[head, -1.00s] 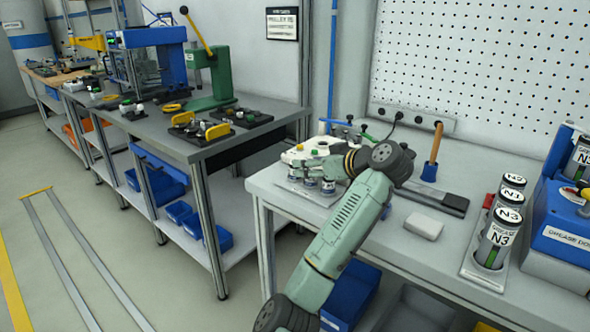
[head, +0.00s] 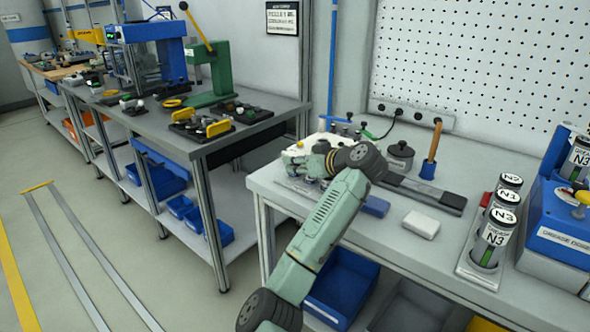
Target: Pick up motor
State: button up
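I cannot pick out a motor with certainty in the head view. Small dark and yellow parts lie in black trays (head: 240,113) on the grey left bench (head: 165,121); they are too small to name. My green arm reaches over the left end of the pale right workbench (head: 345,228). My gripper (head: 291,160) is at the far end of it, over a white fixture with small items, partly hidden by my wrist. Its fingers are too small and overlapped to show whether they are open or hold anything.
On the right workbench are a lidded grey pot (head: 400,157), a wooden-handled tool (head: 433,145), a dark flat bar (head: 425,193), a blue block (head: 375,206), a white block (head: 421,224) and grease cartridges (head: 495,235). Blue bins (head: 341,287) sit below. Floor at left is clear.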

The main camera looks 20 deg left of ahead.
grip_shut()
